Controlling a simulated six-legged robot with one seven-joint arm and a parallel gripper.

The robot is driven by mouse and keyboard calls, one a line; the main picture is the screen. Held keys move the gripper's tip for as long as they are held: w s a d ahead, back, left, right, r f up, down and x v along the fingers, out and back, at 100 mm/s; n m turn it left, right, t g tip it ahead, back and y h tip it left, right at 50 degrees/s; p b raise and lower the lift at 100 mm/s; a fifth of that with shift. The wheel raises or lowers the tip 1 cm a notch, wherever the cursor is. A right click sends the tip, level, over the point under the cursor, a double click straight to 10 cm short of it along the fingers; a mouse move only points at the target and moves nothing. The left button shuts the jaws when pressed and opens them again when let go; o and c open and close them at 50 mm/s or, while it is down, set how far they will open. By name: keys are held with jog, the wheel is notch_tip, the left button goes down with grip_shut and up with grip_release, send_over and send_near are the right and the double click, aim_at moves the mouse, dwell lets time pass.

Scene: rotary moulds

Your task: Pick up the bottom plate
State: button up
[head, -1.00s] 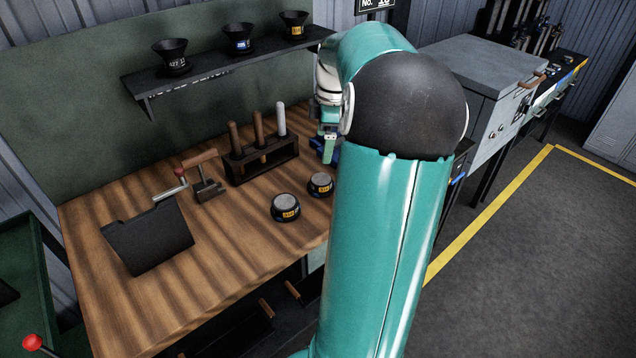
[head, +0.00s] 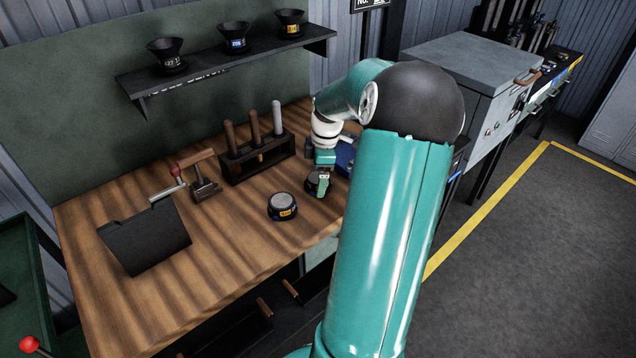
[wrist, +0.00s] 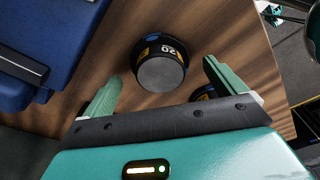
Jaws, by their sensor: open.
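Two short round dark pieces with grey tops and yellow labels, which look like bottom plates, sit on the wooden bench (head: 200,270). The right one (head: 311,181) is partly hidden by my gripper (head: 319,190) in the head view. In the wrist view this plate (wrist: 160,68) shows its grey face and a "20" label, between the two green fingers of my gripper (wrist: 160,72). The fingers are open and apart from it at the sides. The other plate (head: 283,206) stands to the left, clear of my gripper; part of a dark, yellow-labelled piece shows behind the right finger in the wrist view.
A blue box (wrist: 50,45) stands close beside the left finger. A rack with handled tools (head: 258,160), a small press-like tool (head: 203,180) and a black folder-like tray (head: 145,240) are on the bench. A shelf (head: 230,65) holds three black funnels.

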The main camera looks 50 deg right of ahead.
jog(key=shift+a+f, duration=0.1)
jog(key=shift+f, duration=0.7)
jog(key=c, duration=1.3)
jog(key=shift+r, duration=0.1)
jog(key=shift+w+r, duration=0.1)
jog(key=shift+r, duration=0.5)
jog(key=s+a+r, duration=0.3)
jog(key=r, duration=0.1)
jog(key=s+a+r, duration=0.3)
jog(key=r, duration=0.1)
jog(key=s+a+r, duration=0.3)
jog(key=s, duration=0.1)
jog(key=shift+a+r, duration=0.4)
